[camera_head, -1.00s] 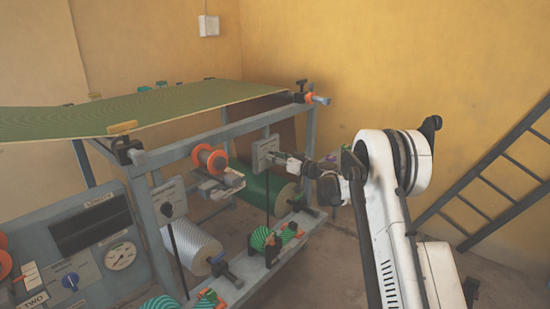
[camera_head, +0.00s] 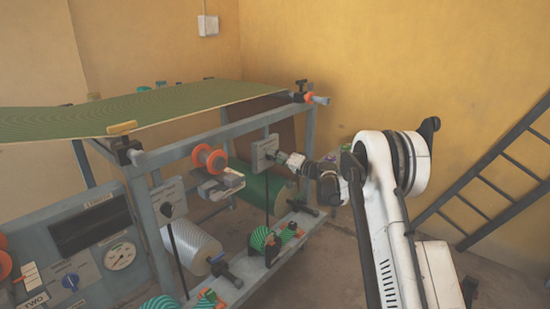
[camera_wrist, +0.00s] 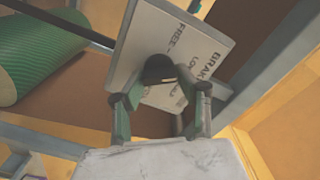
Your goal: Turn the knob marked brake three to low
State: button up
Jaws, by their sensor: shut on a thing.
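The brake plate (camera_head: 264,153) is a pale panel on a post at the right end of the frame. In the wrist view the plate (camera_wrist: 150,40) is tilted, and I read "BRAKE", "FREE" and part of "LOW"; its number is hidden or cut off. A black knob (camera_wrist: 160,68) sits on the plate's face. My gripper (camera_wrist: 160,92) has its green and dark fingers on either side of the knob and is shut on it. In the head view my gripper (camera_head: 283,158) meets the plate from the right. The knob's pointer cannot be made out.
A second plate with a black knob (camera_head: 167,209) stands to the left. The green sheet (camera_head: 130,108) spans the frame top. A control panel (camera_head: 80,250) is at left, a ladder (camera_head: 490,185) at right.

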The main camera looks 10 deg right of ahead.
jog(key=shift+m, duration=0.5)
jog(key=o, duration=1.1)
jog(key=v, duration=1.2)
